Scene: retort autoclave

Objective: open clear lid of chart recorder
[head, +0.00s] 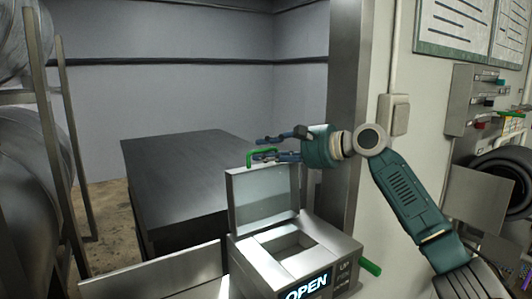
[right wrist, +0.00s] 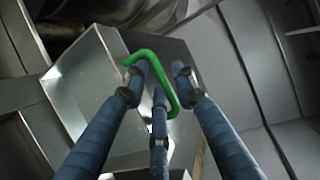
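The chart recorder (head: 262,258) is a grey metal box at the bottom middle of the head view, with a lit "OPEN" display on its front. Its lid (head: 262,198), a pale panel in a metal frame, stands raised and nearly upright at the back of the box opening. A green handle (head: 250,158) sits at the lid's top edge. My right gripper (head: 262,149) is at that handle. In the right wrist view, its blue fingers (right wrist: 157,82) are spread on either side of the green handle (right wrist: 163,80), not closed together. My left gripper is out of view.
A dark table (head: 185,175) stands behind the recorder. A metal rack with large cylinders (head: 30,170) is at the left. A wall post (head: 345,110) and a grey wall box (head: 393,113) are close to my right arm. A second green handle (head: 370,267) juts from the recorder's right side.

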